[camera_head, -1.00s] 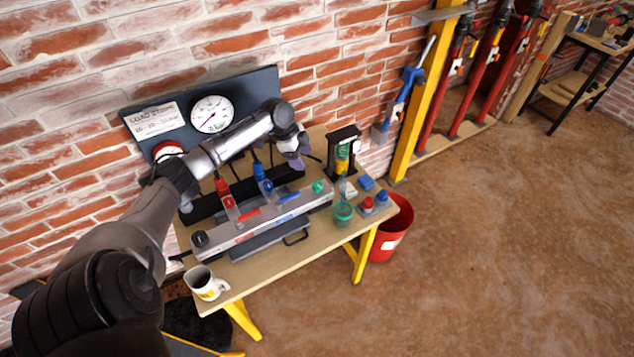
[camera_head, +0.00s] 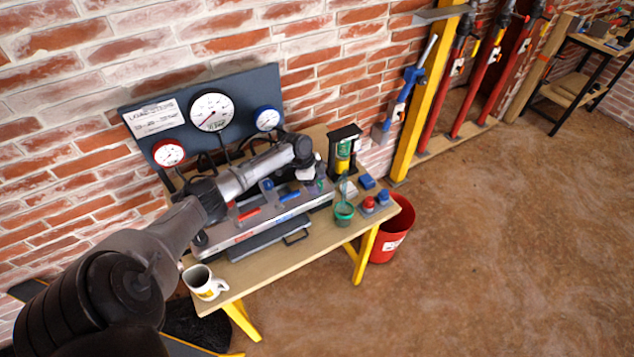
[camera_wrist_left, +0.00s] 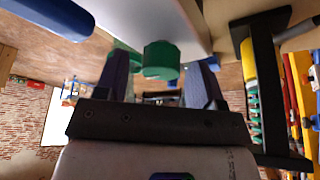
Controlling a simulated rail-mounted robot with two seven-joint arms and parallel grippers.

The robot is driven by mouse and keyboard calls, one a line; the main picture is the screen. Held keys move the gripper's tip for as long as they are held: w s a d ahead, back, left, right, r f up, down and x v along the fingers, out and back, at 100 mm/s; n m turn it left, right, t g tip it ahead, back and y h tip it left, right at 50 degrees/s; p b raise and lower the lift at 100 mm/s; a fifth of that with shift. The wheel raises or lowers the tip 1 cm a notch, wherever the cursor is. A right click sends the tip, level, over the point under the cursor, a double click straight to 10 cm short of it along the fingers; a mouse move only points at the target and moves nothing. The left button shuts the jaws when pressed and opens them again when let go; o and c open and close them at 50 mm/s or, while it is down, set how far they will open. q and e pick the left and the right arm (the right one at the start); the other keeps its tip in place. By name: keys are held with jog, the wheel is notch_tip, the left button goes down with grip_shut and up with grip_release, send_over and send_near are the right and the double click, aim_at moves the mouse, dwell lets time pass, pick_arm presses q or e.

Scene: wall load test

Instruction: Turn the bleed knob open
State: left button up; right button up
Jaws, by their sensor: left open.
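The green bleed knob (camera_wrist_left: 160,60) sits on the pale manifold in the left wrist view, in line between my two finger pads. In the head view the knob (camera_head: 320,184) is partly covered by my gripper at the right end of the manifold (camera_head: 262,222). My left gripper (camera_head: 314,186) is open, with its fingers to either side of the knob. I cannot tell whether either finger touches it. My right gripper is not in view.
A gauge board (camera_head: 240,85) with three dials stands behind the bench. A green cup (camera_head: 343,214), a mug (camera_head: 205,284) and a red bucket (camera_head: 392,235) are nearby.

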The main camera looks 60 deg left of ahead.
pick_arm(q)
jog(key=shift+c, duration=0.4)
jog(key=c, duration=0.8)
jog(key=shift+r+n+p, duration=0.2)
jog(key=shift+n+p, duration=0.3)
jog(key=shift+p, duration=0.4)
jog(key=shift+c, duration=0.2)
jog(key=n+y+p, duration=0.1)
jog(key=n+p, duration=0.2)
jog(key=p, duration=0.1)
jog(key=n+y+p, duration=0.1)
jog(key=n+p, duration=0.3)
jog(key=n+t+y+p, duration=0.1)
jog(key=n+y+p, duration=0.1)
jog(key=n+p, duration=0.1)
jog(key=shift+d+r+n+p, duration=0.1)
jog(key=shift+d+n+p, duration=0.2)
jog(key=shift+p, duration=0.35)
jog(key=n+y+p, duration=0.1)
jog(key=n+p, duration=0.1)
jog(key=n, duration=0.2)
jog(key=shift+y+p, duration=0.4)
jog(key=shift+f+n+g+y+p, duration=0.3)
jog(key=shift+n+g+p, duration=0.2)
jog(key=shift+n, duration=0.6)
jog(key=o, duration=0.9)
